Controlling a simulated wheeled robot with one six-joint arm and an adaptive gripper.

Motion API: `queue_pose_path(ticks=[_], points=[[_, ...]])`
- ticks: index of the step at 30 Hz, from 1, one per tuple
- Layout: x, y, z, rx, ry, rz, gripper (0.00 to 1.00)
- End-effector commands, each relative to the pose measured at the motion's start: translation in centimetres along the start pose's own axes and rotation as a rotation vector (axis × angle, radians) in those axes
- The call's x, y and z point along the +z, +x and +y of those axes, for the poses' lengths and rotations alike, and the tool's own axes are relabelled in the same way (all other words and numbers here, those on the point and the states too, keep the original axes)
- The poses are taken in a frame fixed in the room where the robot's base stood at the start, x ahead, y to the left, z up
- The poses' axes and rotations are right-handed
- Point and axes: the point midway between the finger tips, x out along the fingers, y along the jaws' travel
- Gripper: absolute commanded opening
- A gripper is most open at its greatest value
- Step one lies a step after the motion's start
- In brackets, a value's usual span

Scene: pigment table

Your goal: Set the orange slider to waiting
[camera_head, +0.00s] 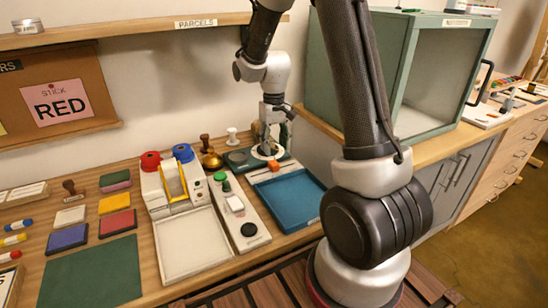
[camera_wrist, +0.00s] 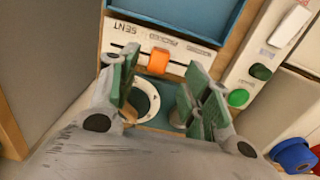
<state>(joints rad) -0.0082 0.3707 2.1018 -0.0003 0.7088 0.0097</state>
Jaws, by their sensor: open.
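The orange slider (camera_wrist: 159,61) is a small block on a white panel (camera_wrist: 118,29) beside the blue tray. The panel has a slot and a label that reads SENT, upside down in the wrist view; its other labels are too small to read surely. The slider stands along the slot, near the middle label. In the head view the orange slider (camera_head: 273,165) shows just in front of my gripper (camera_head: 269,148). The slider is just beyond the fingertips, apparently not touched.
A blue tray (camera_head: 291,222) lies in front of the panel. A narrow panel with a green button (camera_wrist: 238,98) and a white switch (camera_head: 235,204) is beside it. A round white ring (camera_wrist: 143,101) lies under my gripper. A green cabinet (camera_head: 424,15) stands to the right.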

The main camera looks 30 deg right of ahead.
Motion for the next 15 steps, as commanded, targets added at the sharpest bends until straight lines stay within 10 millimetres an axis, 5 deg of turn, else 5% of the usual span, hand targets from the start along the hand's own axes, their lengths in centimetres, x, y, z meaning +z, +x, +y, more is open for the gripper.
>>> queue_pose_path(ticks=[5, 15], points=[[-1.0, 1.1, 0.0, -0.001, 0.002, 0.039, 0.48], [-1.2, 6.4, 0.0, -0.001, 0.002, 0.038, 0.48]])
